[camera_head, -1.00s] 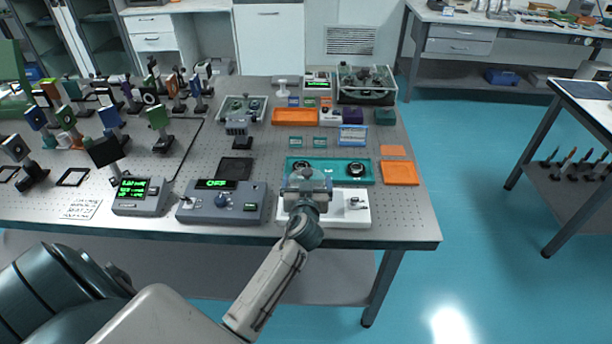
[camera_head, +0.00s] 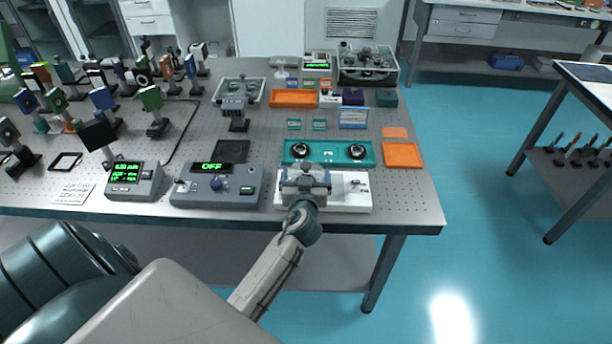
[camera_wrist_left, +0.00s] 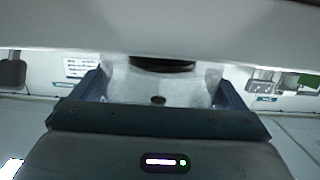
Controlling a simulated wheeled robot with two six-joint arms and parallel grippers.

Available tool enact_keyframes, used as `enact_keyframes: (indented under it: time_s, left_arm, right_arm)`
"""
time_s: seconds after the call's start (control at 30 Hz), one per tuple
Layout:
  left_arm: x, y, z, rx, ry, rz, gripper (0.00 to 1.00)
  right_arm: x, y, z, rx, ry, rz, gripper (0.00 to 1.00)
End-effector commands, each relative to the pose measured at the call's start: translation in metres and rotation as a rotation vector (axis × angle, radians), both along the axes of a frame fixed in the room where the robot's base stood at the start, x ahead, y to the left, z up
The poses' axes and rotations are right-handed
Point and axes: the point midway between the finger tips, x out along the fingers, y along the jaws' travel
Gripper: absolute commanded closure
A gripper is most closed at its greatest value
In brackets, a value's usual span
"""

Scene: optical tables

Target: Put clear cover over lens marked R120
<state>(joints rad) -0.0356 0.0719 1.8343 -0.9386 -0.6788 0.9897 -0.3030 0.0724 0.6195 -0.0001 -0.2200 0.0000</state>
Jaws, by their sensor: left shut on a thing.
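A teal tray (camera_head: 328,160) on the optical table holds two dark round lens mounts, the left lens (camera_head: 300,151) and the right lens (camera_head: 356,152). No R120 mark is legible. My left gripper (camera_head: 305,178) is just in front of the left lens, above the left part of a white base (camera_head: 345,202). In the left wrist view it is shut on a frosted see-through piece, probably the clear cover (camera_wrist_left: 125,85), between its blue fingers. A dark round thing (camera_wrist_left: 162,65) shows behind that piece. The gripper hides what lies directly under it. My right gripper is not seen.
A grey control box (camera_head: 222,195) reading OFF stands left of the white base. Orange trays (camera_head: 402,155) (camera_head: 293,99) lie right and behind. A blue-framed card (camera_head: 353,118) and small teal labels (camera_head: 294,124) stand behind the teal tray. Bare table shows at the front right.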

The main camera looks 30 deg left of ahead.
Motion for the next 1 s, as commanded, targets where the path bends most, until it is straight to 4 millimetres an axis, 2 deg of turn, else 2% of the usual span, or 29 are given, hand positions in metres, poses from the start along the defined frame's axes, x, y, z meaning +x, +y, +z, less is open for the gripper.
enact_keyframes:
  time_s: [0.27,0.3,0.57,0.8,0.83,1.0]
  left_arm:
    - [0.0,0.0,-0.004,0.001,-0.001,0.0,0.29]
    - [0.0,0.0,-0.004,0.0,0.0,0.0,0.0]
    - [0.0,0.0,-0.003,0.0,0.0,0.0,0.0]
    - [-0.001,0.0,0.015,0.0,0.001,0.0,0.0]
    - [-0.009,-0.006,0.006,-0.004,0.001,-0.001,0.0]
    - [-0.046,-0.028,0.011,-0.006,0.0,0.001,0.0]
  right_arm:
    - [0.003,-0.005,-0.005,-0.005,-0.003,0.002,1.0]
    - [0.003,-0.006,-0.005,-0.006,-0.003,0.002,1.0]
    - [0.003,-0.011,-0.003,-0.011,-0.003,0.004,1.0]
    - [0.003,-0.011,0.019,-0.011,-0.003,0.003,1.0]
    - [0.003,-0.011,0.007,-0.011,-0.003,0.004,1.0]
    - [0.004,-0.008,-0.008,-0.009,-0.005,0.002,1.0]
